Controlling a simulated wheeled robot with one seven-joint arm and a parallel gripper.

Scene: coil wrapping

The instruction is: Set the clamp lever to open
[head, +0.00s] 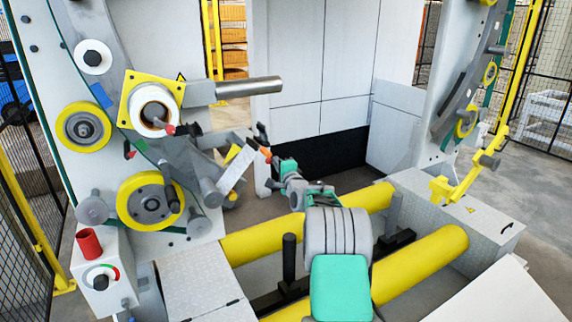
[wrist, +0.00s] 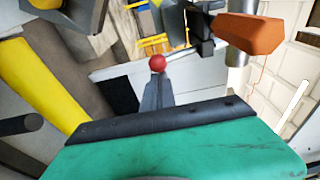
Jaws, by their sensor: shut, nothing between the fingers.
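A red ball knob (wrist: 158,63), seemingly the end of the clamp lever, shows in the wrist view just beyond my fingertips. The lever's shaft is hidden, so I cannot tell its setting. My gripper (wrist: 157,78) is shut and empty, its grey fingers pointing at the knob. I cannot tell whether they touch it. The green hand with its dark edge fills the bottom of the wrist view. In the head view my gripper (head: 272,161) is small, at the end of my arm, beside the orange and dark parts right of the wrapping head.
An orange block (wrist: 250,33) and dark parts stand close at the upper right of the wrist view. A film roll (head: 153,110) sits on the left machine wall. Yellow rollers (head: 430,262) lie low around my arm. Open floor shows behind my gripper.

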